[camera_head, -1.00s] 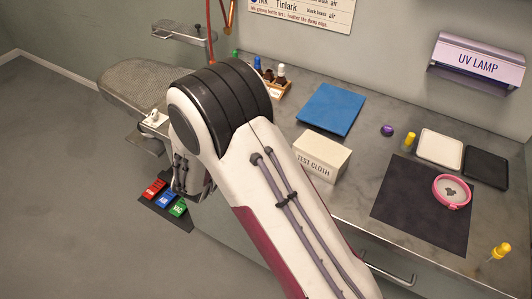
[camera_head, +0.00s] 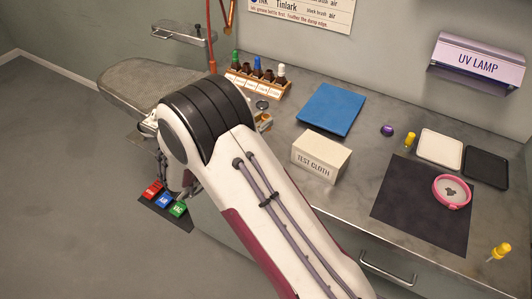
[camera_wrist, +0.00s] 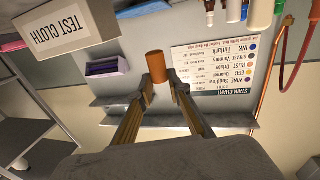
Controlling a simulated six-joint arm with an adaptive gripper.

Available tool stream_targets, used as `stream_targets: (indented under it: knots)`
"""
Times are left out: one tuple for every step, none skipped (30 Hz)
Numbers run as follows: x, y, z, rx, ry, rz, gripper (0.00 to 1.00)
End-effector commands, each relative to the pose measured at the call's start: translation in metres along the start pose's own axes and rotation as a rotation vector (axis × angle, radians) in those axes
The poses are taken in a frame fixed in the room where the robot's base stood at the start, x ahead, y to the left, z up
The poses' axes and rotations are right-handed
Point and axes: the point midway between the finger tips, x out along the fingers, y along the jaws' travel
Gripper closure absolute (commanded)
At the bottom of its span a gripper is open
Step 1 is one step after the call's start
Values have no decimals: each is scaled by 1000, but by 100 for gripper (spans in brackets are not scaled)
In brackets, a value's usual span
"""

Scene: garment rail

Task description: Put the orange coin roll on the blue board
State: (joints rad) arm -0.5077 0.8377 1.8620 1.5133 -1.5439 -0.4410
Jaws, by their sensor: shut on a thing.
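The orange coin roll (camera_wrist: 156,68) shows in the wrist view as a short upright cylinder at the fingertips of my gripper (camera_wrist: 163,88). The gripper is shut on it, and the roll stands out beyond the tips. The blue board (camera_head: 331,108) lies flat on the counter in the head view, behind the test cloth box and to the right of my arm. In the head view my arm hides the fingers and the roll, so their height over the counter cannot be told there.
The white test cloth box (camera_head: 321,156) stands in front of the board. A rack of several bottles (camera_head: 257,84) stands left of it. The board's top is clear.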

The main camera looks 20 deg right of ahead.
Motion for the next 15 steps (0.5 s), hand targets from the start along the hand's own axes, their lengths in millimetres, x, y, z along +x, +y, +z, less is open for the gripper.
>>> stream_targets:
  knots:
    - [0,0,0,0,1,0,100]
    - [0,0,0,0,0,-1,100]
    - [0,0,0,0,0,-1,100]
    - [0,0,0,0,0,-1,100]
    - [0,0,0,0,0,-1,100]
    - [0,0,1,0,0,-1,100]
    - [0,0,2,0,0,-1,100]
    - [0,0,4,-1,0,-1,100]
    - [0,0,6,-1,0,-1,100]
    - [0,0,8,-2,0,-1,100]
    - [0,0,11,-2,0,-2,100]
    - [0,0,15,-2,0,-2,100]
    - [0,0,18,-3,0,-2,100]
    - [0,0,22,-3,0,-2,100]
    - [0,0,26,-2,0,-2,100]
